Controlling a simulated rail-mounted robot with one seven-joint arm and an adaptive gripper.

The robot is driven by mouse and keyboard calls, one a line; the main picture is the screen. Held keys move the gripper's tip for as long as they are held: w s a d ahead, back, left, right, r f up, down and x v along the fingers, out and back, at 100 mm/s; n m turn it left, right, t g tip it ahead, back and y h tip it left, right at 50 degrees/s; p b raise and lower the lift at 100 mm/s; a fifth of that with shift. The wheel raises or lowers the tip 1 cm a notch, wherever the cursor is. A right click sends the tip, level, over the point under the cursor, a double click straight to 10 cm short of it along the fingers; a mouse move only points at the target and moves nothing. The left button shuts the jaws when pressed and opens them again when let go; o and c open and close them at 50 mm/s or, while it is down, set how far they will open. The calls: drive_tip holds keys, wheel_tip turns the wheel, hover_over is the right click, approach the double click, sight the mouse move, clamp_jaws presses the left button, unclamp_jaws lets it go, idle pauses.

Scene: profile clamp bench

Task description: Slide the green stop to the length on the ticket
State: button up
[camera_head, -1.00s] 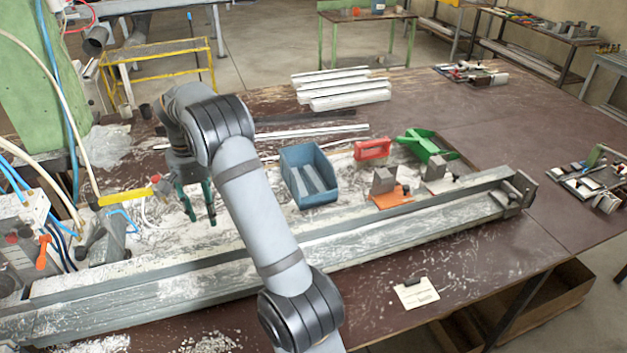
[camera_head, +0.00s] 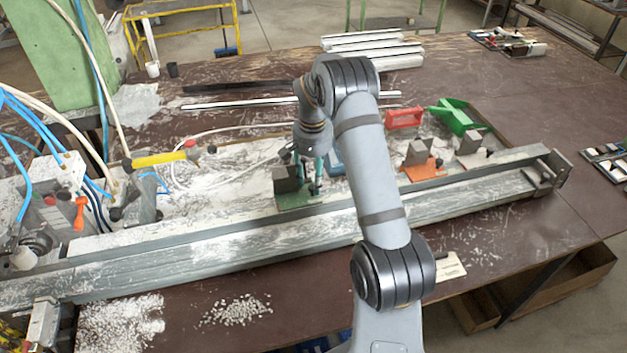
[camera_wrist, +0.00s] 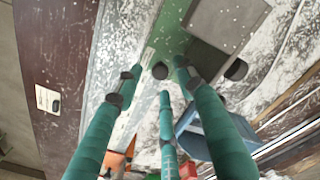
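The green stop (camera_head: 297,203), a green plate with a grey block, sits at the rail (camera_head: 240,235) near its middle in the head view. In the wrist view its green plate (camera_wrist: 174,38) and grey block (camera_wrist: 228,18) are at the top. My gripper (camera_head: 314,190) is at the stop's right side. In the wrist view its green fingers (camera_wrist: 158,78) are spread apart, with a small dark knob (camera_wrist: 160,71) between their tips; contact cannot be told. The ticket (camera_head: 450,267) lies in front of the rail, partly behind my arm, its writing unreadable. It also shows in the wrist view (camera_wrist: 47,99).
A blue bin (camera_head: 336,163) is mostly hidden behind my arm. Hoses and a yellow-handled lever (camera_head: 160,159) stand left.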

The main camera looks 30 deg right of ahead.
drive_tip(key=shift+f, duration=0.95)
drive_tip(key=shift+c, duration=1.4)
clamp_jaws()
